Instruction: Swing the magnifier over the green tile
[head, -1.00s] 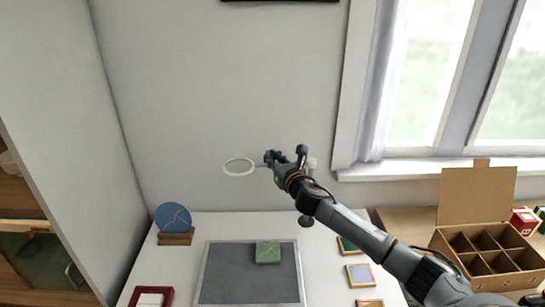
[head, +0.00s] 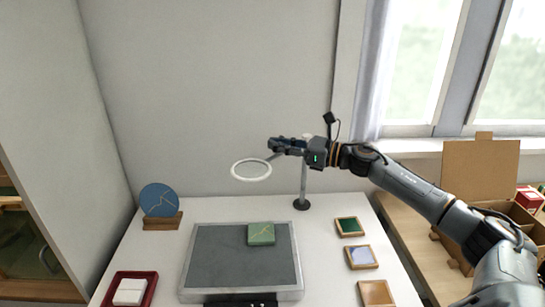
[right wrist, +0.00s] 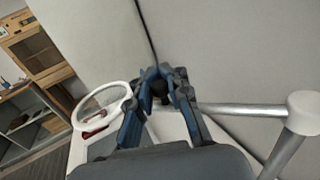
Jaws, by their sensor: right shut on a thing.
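The magnifier is a white ring lens (head: 251,170) on an arm from a grey post (head: 304,178) with a dark round foot at the table's back. In the head view the ring appears a little above and left of the green tile (head: 261,234), which lies on the grey mat (head: 215,258) and bears a gold line. My right gripper (head: 272,146) is shut on the magnifier's arm near the ring. The right wrist view shows the ring (right wrist: 103,108) left of the fingers and the arm bar (right wrist: 240,112) running right to the post. My left gripper is not in view.
A blue disc (head: 159,199) stands on a wooden holder at the left. A red tray (head: 151,290) with white blocks is at front left. Small framed squares (head: 361,257) line the right side. An open cardboard box (head: 478,172) stands at the far right.

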